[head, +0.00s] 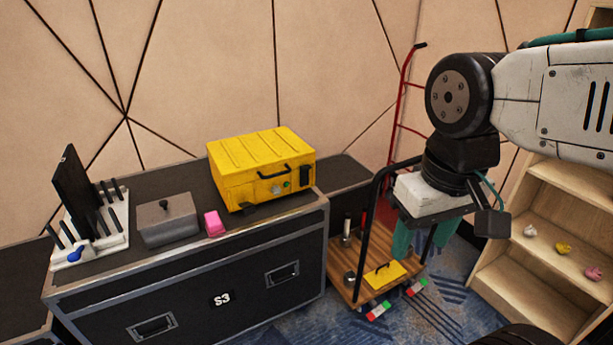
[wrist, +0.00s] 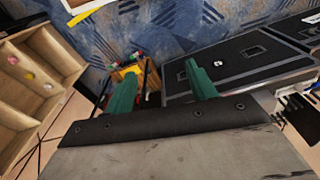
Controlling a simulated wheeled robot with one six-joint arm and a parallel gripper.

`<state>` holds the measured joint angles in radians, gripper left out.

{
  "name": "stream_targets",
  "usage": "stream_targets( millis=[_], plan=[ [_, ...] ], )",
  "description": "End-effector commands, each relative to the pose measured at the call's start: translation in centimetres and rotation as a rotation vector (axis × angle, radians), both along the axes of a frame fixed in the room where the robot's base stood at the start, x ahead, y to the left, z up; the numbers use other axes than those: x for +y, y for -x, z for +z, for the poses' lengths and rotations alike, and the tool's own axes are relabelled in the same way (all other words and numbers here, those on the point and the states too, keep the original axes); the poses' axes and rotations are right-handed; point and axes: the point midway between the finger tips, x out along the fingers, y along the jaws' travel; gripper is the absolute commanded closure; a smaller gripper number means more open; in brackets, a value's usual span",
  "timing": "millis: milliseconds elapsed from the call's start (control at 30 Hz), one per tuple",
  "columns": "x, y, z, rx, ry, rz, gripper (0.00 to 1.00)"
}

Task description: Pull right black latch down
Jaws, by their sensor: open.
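A yellow case (head: 262,165) stands on the black flight case (head: 200,285) in the head view. Its front has a black handle, a small green round part and two black latches. The left black latch (head: 249,209) sticks out low at the front. The right black latch (head: 305,175) is small, near the front's right end, and its exact position is hard to tell. My gripper (head: 424,238) is open and empty, right of the yellow case and apart from it, above a cart. Its teal fingers also show spread in the wrist view (wrist: 160,78), where the latches cannot be made out.
A wooden cart (head: 350,283) with a black rail stands right of the flight case. A grey box (head: 168,219), a pink block (head: 214,223) and a white rack (head: 90,240) sit left of the yellow case. Wooden shelves (head: 545,250) stand at the right.

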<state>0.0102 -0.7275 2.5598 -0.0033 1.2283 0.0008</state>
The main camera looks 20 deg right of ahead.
Motion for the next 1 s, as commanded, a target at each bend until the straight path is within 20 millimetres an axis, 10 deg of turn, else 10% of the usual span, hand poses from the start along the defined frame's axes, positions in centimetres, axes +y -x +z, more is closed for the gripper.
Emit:
stream_targets(
  millis=[367, 1000],
  plan=[
    [-2.0, -7.3, -6.5, 0.209, 0.022, -0.034, 0.44],
    [-7.1, -32.8, -27.5, -0.273, 0.064, 0.027, 0.44]
  ],
)
